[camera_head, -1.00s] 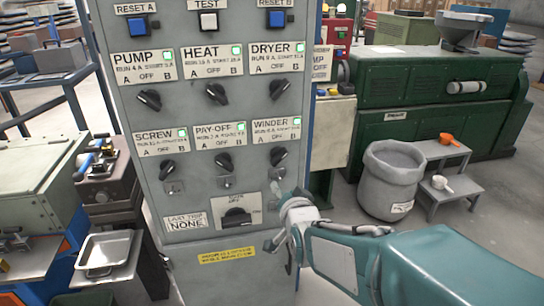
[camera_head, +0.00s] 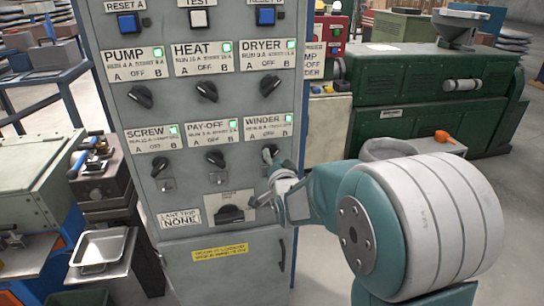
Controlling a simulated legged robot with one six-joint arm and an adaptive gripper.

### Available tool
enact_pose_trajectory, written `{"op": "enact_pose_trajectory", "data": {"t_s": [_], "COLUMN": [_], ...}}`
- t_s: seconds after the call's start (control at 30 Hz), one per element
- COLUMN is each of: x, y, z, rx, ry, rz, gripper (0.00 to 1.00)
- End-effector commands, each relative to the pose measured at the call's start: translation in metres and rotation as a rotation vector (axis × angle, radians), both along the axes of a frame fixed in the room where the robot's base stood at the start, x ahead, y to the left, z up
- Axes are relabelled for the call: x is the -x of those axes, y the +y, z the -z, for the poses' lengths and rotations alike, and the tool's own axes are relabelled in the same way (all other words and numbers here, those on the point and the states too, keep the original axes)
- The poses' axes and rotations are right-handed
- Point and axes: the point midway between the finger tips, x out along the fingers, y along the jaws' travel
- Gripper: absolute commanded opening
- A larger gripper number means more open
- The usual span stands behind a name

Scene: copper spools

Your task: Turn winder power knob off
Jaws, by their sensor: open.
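The winder knob (camera_head: 269,154) is a small black rotary knob under the WINDER label (camera_head: 267,126) on the grey control cabinet (camera_head: 215,261). The label reads A, OFF, B and its green lamp (camera_head: 288,117) is lit. My gripper is open. My teal and white arm reaches in from the lower right.
The pay-off knob (camera_head: 216,158) and screw knob (camera_head: 160,167) sit to the left in the same row. The pump, heat and dryer knobs (camera_head: 270,85) are above. A larger main switch (camera_head: 230,213) is just below my gripper. A green machine (camera_head: 430,100) stands behind at right.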

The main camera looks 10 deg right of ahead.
Motion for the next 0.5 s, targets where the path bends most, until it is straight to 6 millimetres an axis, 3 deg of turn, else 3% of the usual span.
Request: {"op": "enact_pose_trajectory", "data": {"t_s": [0.13, 0.4, 0.43, 0.5], "x": [-0.0121, -0.0141, -0.0141, -0.0139], "y": [0.0005, 0.0005, 0.0005, 0.0002], "z": [0.0002, -0.0002, -0.0002, -0.0003], "rx": [0.0, 0.0, 0.0, 0.0], "ry": [0.0, -0.001, -0.001, -0.001], "rz": [0.0, -0.001, -0.001, -0.001], "gripper": [0.56, 0.56, 0.51, 0.2]}}
